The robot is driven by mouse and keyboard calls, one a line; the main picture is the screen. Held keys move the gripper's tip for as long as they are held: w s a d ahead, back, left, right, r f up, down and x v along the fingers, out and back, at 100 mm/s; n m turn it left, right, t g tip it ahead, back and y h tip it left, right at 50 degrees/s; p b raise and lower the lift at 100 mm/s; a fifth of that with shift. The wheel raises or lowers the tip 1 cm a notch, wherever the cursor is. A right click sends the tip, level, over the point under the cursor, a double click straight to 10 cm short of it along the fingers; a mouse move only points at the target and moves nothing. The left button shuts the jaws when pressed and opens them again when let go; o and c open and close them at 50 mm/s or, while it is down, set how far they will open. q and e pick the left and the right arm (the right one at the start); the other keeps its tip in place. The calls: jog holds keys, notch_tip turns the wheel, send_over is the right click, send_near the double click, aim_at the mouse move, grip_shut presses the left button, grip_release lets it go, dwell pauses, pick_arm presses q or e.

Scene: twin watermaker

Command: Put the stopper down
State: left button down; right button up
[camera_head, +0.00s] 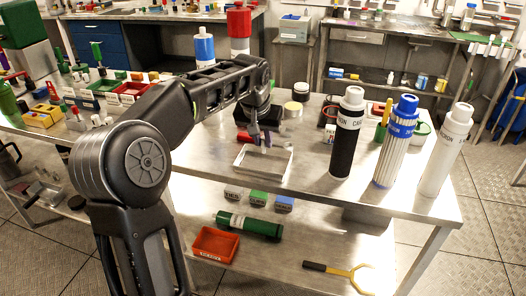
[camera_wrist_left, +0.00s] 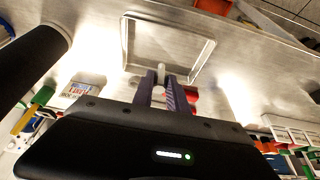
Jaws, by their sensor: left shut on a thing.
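My left gripper (camera_head: 261,141) reaches over the steel table from the left, fingers pointing down. In the left wrist view its two fingers (camera_wrist_left: 165,88) are shut on a small pale stopper (camera_wrist_left: 160,68), which sticks out just past the fingertips. A shallow, clear-looking tray with a pale rim (camera_head: 263,179) lies on the table under the gripper. In the left wrist view the tray's rim (camera_wrist_left: 126,42) frames an empty floor, and the stopper shows at its near edge. I cannot tell whether the stopper touches the tray. My right gripper is not in view.
Black-banded (camera_head: 347,133), blue-capped (camera_head: 395,141) and white (camera_head: 446,150) cylinders stand right of the tray. The table's front strip is clear. A red bin (camera_head: 215,245) sits on the lower shelf.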

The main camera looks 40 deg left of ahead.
aim_at(263, 152)
pick_arm(q)
jog(key=shift+f, duration=1.85)
jog(key=shift+f, duration=0.1)
jog(key=shift+f+b, duration=0.15)
jog(key=shift+b, duration=0.2)
jog(key=c, duration=1.3)
grip_release()
jog(key=shift+r, duration=0.45)
jog(key=p+v, duration=0.1)
jog(key=v, duration=1)
jog(key=shift+s+d+r, duration=0.1)
jog(key=shift+s+r, duration=0.1)
jog(key=shift+r, duration=0.05)
